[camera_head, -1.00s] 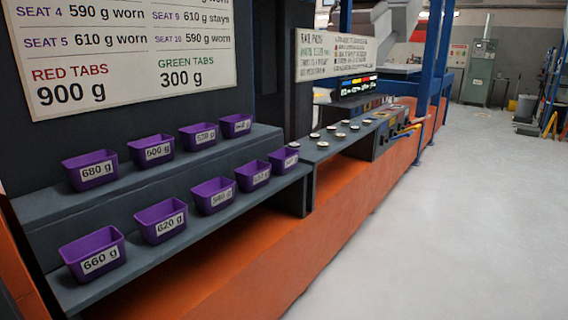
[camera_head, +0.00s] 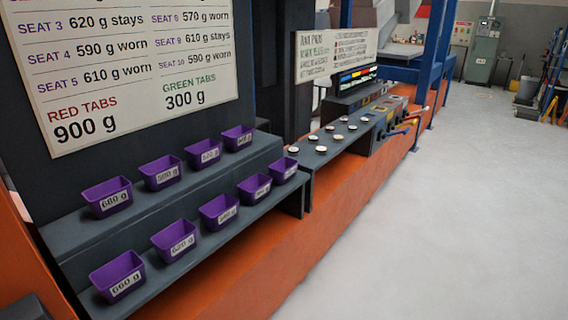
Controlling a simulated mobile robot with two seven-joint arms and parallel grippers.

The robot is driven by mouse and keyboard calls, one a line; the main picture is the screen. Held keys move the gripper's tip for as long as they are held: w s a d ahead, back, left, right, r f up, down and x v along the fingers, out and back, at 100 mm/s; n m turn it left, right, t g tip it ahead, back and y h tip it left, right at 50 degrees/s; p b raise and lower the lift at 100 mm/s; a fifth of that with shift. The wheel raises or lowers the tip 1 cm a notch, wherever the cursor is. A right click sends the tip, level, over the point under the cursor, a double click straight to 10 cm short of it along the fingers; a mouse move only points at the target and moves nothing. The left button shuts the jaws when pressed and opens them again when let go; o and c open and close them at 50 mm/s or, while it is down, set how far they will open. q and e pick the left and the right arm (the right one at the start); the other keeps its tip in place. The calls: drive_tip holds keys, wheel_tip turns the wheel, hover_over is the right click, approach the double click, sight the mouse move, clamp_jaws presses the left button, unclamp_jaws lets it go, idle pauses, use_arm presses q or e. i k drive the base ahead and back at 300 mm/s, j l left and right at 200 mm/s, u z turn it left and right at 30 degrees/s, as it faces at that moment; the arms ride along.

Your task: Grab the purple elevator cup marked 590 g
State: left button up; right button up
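Several purple cups with white weight labels stand in two rows on a stepped dark grey shelf (camera_head: 70,232). On the upper step, the nearest cup (camera_head: 107,197) reads 680 g. The second upper cup (camera_head: 160,173) has a label that looks like 590 g or 500 g; I cannot tell which. The third upper cup (camera_head: 203,154) and the far upper cup (camera_head: 237,138) have blurred labels. On the lower step, the nearest cup (camera_head: 118,277) reads 660 g and the second cup (camera_head: 174,240) appears to read 620 g. Labels farther along are unclear. Neither gripper is in view.
A white board (camera_head: 130,70) above the shelf lists seat weights. Small round pieces (camera_head: 321,149) lie on a grey bench beyond the cups. An orange base (camera_head: 330,215) runs below. The grey floor (camera_head: 460,200) to the right is clear.

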sight(284, 169)
drive_tip(key=i+l, duration=0.3)
drive_tip(key=i, duration=0.2)
drive_tip(key=i+l, duration=0.25)
drive_tip(key=i, duration=0.2)
